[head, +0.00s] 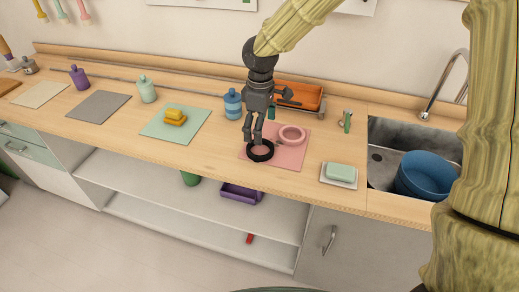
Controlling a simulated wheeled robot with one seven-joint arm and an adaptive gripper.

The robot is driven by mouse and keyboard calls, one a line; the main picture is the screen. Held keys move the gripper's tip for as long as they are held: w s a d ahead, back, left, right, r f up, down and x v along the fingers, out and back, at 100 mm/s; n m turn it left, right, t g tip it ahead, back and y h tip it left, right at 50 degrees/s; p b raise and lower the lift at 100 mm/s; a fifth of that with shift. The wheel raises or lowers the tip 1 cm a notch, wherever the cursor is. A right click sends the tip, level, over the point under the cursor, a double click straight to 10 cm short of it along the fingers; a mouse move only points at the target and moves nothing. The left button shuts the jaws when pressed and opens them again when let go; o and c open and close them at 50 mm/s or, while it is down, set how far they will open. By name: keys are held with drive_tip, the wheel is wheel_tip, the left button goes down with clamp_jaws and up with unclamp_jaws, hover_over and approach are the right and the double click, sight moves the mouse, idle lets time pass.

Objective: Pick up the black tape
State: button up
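The black tape (261,156) is a dark ring lying flat on a pink mat (298,159) on the wooden counter. A pink tape roll (292,135) lies on the same mat, behind and to the right of the black one. My gripper (252,139) points down from above, with its fingertips at the back left rim of the black tape in the head view. The fingers show a narrow gap between them. From this view I cannot tell whether they touch the tape or are around its rim.
An orange tray (299,95) stands behind the mat, and a blue striped bottle (233,103) is left of my gripper. A soap dish (339,182) sits at the right, before the sink (385,165). Bare counter lies left of the pink mat.

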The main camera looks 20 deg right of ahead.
sight(260, 151)
drive_tip(key=shift+w+d+f+p, duration=0.15)
drive_tip(key=shift+f+p, duration=0.2)
drive_tip(key=shift+f, duration=1.65)
drive_tip(key=shift+w+a+f+p, duration=0.1)
drive_tip(key=shift+f+p, duration=0.2)
drive_tip(key=shift+f, duration=1.65)
drive_tip(key=c, duration=1.1)
